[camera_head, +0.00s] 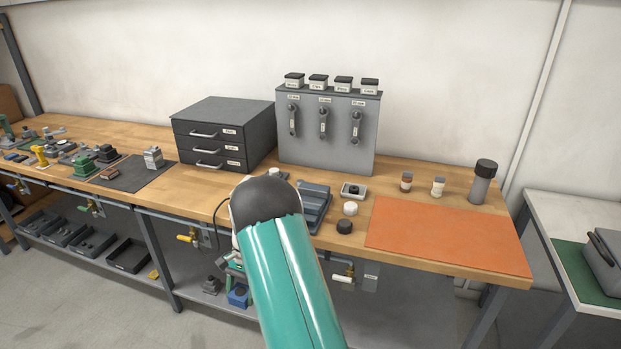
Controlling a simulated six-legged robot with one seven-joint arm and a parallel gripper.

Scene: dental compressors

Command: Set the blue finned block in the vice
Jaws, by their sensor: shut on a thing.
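My arm's teal link and dark joint cover the middle of the view. My gripper is hidden behind them, so its fingers and anything between them do not show. A small blue block-like thing (238,296) shows just left of the teal link, below the bench front. Its fins are too small to make out, and I cannot tell whether it is on the lower shelf or held. A blue-grey, ridged metal piece (315,203), perhaps the vice, sits on the bench just right of my arm's joint and is partly hidden by it.
A dark drawer cabinet (224,135) and a grey panel box (327,135) stand at the back of the wooden bench. An orange mat (450,238) lies bare at right. A white puck (350,208) and a black puck (344,227) sit beside it. Several small tools crowd the left.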

